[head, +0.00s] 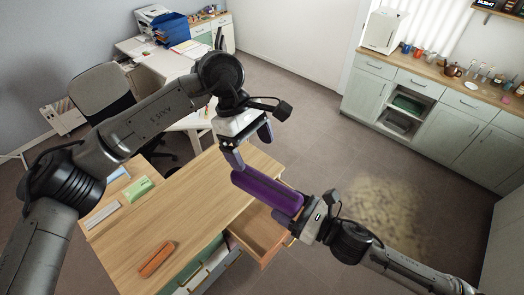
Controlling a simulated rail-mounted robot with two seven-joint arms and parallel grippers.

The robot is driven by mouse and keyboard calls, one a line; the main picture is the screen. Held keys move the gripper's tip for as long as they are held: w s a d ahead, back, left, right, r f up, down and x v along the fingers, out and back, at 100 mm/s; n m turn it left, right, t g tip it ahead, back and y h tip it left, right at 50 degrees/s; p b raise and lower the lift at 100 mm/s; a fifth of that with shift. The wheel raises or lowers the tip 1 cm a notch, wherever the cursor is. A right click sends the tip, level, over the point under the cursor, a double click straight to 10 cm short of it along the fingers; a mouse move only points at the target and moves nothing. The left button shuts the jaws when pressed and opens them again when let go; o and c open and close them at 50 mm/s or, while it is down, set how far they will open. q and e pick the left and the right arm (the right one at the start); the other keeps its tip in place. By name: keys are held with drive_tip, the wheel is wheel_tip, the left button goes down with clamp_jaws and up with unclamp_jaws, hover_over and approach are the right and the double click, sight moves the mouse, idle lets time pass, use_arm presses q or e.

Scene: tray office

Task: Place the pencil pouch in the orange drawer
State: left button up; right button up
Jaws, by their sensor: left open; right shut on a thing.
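The purple pencil pouch (266,192) is long and rounded. It is held in the air above the desk's right edge and the open drawer. My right gripper (299,216) is shut on its right end; the fingertips are partly hidden by the pouch. My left gripper (250,147) is open and empty, just above and behind the pouch's left end. The orange drawer (258,236) is pulled out of the desk's front right and looks empty where I can see inside. The pouch and my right gripper hide part of its far side.
The wooden desk (190,205) holds an orange case (157,259), a green box (138,189) and a grey-white bar (103,216). A white desk with a blue bin (171,29) is at the back. Open floor lies right of the drawer.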

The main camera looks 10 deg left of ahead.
sight(267, 184)
use_arm(q)
drive_tip(key=shift+d+f, duration=0.2)
drive_tip(key=shift+f, duration=0.25)
drive_tip(key=x, duration=1.1)
drive_tip(key=shift+s, duration=0.1)
drive_tip(key=shift+r, duration=0.1)
drive_tip(key=c, duration=1)
drive_tip(key=shift+c, duration=0.8)
use_arm(e)
drive_tip(key=o, duration=1.2)
drive_tip(key=shift+c, duration=0.2)
drive_tip(key=shift+d, duration=0.15)
